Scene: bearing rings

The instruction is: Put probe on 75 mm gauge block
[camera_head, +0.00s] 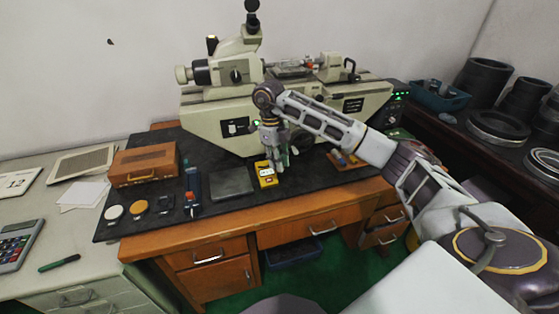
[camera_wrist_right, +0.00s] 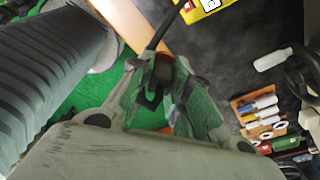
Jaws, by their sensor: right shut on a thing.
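My right gripper (camera_head: 279,167) points down over the dark bench mat, just right of a yellow device (camera_head: 265,174) with a red and white face. In the right wrist view my right gripper (camera_wrist_right: 160,95) is shut on a small dark probe (camera_wrist_right: 152,84), largely hidden by the fingers. A black cable rises from it towards the yellow device (camera_wrist_right: 207,8), which is cut off at the top edge. A wooden tray (camera_head: 343,166) right of the gripper holds several small pieces; it also shows in the wrist view (camera_wrist_right: 236,104). I cannot tell which piece is the 75 mm gauge block. My left gripper is not in view.
A large cream measuring machine (camera_head: 215,117) stands behind the gripper. A grey plate (camera_head: 231,182), a blue tool (camera_head: 192,183) and a wooden box (camera_head: 145,164) lie left. Dark bearing rings (camera_head: 497,126) and a blue bin (camera_head: 440,98) stand on the right-hand surface.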

